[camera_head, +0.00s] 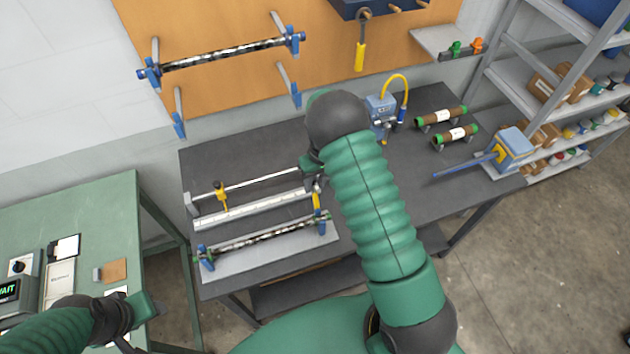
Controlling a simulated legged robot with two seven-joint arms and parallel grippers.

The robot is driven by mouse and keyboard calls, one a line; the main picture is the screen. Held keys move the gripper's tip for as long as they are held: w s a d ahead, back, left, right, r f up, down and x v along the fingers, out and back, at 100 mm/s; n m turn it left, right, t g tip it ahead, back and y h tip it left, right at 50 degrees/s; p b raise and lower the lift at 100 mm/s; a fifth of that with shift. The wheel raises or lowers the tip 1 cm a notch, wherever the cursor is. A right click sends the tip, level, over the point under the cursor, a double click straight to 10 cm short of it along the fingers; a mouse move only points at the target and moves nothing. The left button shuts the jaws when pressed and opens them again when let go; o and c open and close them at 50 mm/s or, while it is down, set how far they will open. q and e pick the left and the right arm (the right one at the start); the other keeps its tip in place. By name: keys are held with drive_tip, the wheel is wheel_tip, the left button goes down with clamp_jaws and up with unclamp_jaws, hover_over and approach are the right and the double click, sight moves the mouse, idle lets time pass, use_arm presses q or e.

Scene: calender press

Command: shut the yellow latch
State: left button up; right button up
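A press fixture with a long metal bar (262,181) lies on the dark bench. It carries an upright yellow piece (222,198) near its left end and another yellow piece (317,201) at its right end. I cannot tell for sure which of them is the latch, or whether it is open. My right gripper (313,178) is at the right end of the fixture, close to the right yellow piece. Contact is unclear, and my forearm hides part of the gripper. My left gripper (134,318) is low at the left, away from the fixture; its fingers are not clear.
A patterned roller (262,239) with blue end holders lies in front of the fixture. On the dark bench (400,170) are a blue device (380,108), two brown rolls (455,134) and a blue-yellow box (512,148). A green table (95,215) stands left, shelves right.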

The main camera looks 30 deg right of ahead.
drive_tip(key=shift+a, duration=0.2)
drive_tip(key=shift+c, duration=0.6)
drive_tip(key=shift+w+a, duration=0.15)
drive_tip(key=shift+a, duration=0.05)
drive_tip(key=c, duration=0.5)
clamp_jaws()
drive_tip(key=shift+d, duration=0.3)
drive_tip(key=shift+a, duration=0.1)
